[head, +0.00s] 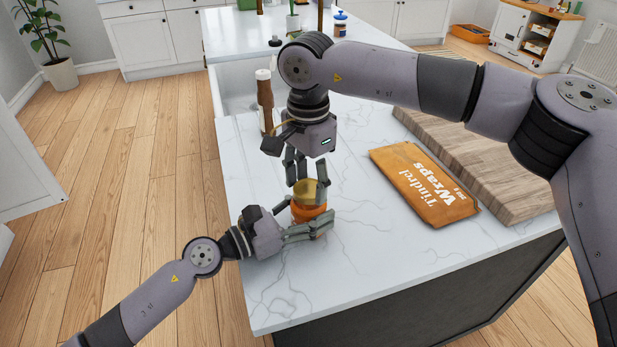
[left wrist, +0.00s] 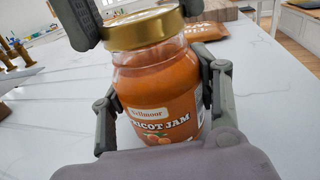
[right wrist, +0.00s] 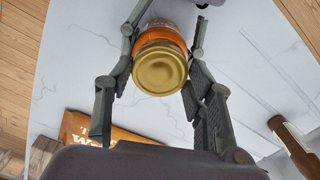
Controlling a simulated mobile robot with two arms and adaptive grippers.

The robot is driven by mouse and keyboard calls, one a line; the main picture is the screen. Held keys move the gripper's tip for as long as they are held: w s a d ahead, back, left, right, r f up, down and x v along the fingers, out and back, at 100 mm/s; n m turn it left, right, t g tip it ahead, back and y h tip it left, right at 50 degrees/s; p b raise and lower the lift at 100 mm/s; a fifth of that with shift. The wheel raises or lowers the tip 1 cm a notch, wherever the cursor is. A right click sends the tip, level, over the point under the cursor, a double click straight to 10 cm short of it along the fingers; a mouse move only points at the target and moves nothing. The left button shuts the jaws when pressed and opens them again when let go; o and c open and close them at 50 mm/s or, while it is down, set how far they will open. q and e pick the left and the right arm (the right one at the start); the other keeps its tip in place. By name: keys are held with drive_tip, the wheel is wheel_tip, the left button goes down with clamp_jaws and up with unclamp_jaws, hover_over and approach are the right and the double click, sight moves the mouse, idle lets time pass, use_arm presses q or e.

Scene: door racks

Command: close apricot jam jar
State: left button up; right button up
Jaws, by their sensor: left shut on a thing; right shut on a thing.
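The apricot jam jar (head: 307,213) stands upright near the counter's front edge, with orange jam and a white label in the left wrist view (left wrist: 165,100). A gold lid (left wrist: 145,27) sits on its mouth and looks level; I cannot tell how tightly it is on. The lid faces the camera in the right wrist view (right wrist: 160,68). My left gripper (head: 308,216) is shut around the jar's body from the side. My right gripper (head: 307,186) comes down from above and is shut on the lid, a finger on either side.
An orange Tindrel Wraps packet (head: 424,184) lies right of the jar, beside a wooden cutting board (head: 480,165). A brown bottle with a pale cap (head: 264,98) stands behind my right gripper. White marble counter (head: 285,290) around the jar is clear.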

drive_tip(key=shift+f, duration=0.1)
drive_tip(key=m, duration=0.5)
drive_tip(key=shift+m, duration=0.4)
drive_tip(key=m, duration=1.2)
drive_tip(key=shift+m, duration=0.3)
drive_tip(key=m, duration=1)
drive_tip(key=shift+w, duration=0.1)
drive_tip(key=m, duration=0.6)
drive_tip(key=shift+m, duration=0.3)
drive_tip(key=m, duration=1)
drive_tip(key=shift+f, duration=0.1)
